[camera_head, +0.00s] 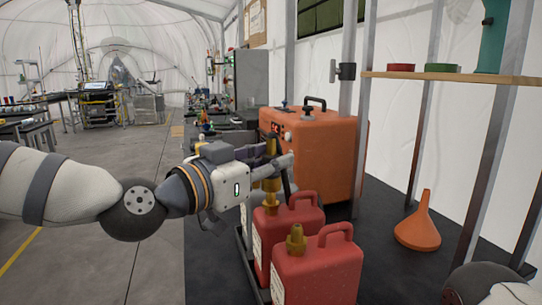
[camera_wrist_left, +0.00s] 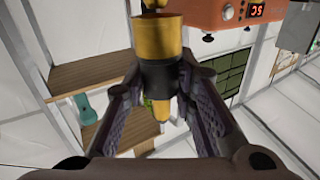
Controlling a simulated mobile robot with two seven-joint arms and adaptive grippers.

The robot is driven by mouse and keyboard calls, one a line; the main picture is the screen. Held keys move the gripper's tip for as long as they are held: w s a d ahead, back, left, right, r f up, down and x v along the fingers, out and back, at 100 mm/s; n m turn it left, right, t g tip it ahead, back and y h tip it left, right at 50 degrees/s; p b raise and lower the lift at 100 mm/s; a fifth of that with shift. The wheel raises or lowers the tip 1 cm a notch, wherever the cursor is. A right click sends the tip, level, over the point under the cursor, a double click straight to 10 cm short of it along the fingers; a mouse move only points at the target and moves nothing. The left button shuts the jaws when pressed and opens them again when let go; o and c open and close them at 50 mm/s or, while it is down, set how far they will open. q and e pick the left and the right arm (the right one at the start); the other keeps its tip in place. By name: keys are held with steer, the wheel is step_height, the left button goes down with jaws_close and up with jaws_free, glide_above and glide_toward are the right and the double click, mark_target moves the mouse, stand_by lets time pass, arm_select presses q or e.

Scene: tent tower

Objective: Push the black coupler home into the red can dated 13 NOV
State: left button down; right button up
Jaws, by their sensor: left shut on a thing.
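My left gripper (camera_head: 276,163) is shut on a brass-coloured coupler (camera_head: 271,146) with a black band (camera_wrist_left: 158,80). In the left wrist view, the fingers (camera_wrist_left: 160,98) press on both sides of the band. The coupler is roughly upright above the rear red can (camera_head: 306,215), in line with brass parts (camera_head: 270,198) at that can's mouth. I cannot tell how deep it sits. A second red can (camera_head: 325,275) stands in front with a brass fitting (camera_head: 296,241). Both cans carry pale side labels, but their dates are unreadable. My right gripper is out of view.
An orange box (camera_head: 330,155) with a lit display stands close behind the cans. An orange funnel (camera_head: 418,228) stands on the dark table (camera_head: 385,235) to the right. A wooden shelf (camera_head: 450,77) on metal posts is above it. Open floor (camera_head: 130,265) lies left.

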arm_select(q)
steer(key=shift+f, duration=1.25)
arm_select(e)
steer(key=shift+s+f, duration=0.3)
arm_select(q)
steer(key=c, duration=1.2)
jaws_free()
steer(key=shift+c, duration=0.2)
steer(key=v, duration=1.2)
steer(key=shift+s, duration=0.1)
